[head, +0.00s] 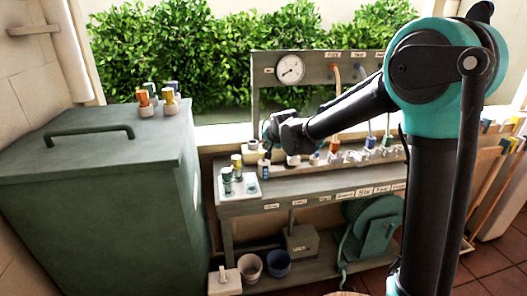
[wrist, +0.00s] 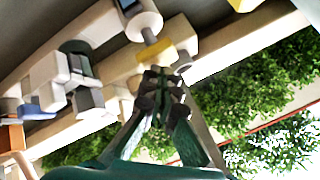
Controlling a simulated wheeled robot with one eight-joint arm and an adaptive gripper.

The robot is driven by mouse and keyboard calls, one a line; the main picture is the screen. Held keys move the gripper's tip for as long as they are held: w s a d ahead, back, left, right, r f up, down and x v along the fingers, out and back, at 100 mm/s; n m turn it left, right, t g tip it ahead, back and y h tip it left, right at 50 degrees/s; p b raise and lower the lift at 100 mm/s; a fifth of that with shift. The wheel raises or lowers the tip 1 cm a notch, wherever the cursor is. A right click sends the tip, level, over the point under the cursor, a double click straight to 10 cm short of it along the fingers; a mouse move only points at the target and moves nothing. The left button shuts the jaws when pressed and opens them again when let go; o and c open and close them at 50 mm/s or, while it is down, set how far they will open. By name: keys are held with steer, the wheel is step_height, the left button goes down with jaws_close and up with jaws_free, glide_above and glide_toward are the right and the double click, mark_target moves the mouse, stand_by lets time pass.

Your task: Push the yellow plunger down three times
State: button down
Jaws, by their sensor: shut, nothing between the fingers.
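In the wrist view a yellow block-like piece (wrist: 180,52), which looks like the yellow plunger, sits just past my fingertips. A grey stem and a white round part are beside it. My gripper (wrist: 163,74) is shut and empty, its dark fingertips close to the yellow piece; I cannot tell whether they touch. In the head view my gripper (head: 269,131) is over the left end of the bench's upper shelf, above a row of small white-based fittings. The plunger cannot be told apart there, perhaps hidden by my gripper.
A white tray (head: 250,191) with yellow- and green-topped bottles stands left of my gripper. A large green cabinet (head: 100,190) with small bottles on top is further left. A gauge panel (head: 320,68) rises behind. A hose reel (head: 368,235) and buckets are below.

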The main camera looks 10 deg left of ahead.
steer(key=shift+r, duration=3)
steer(key=shift+s, duration=0.1)
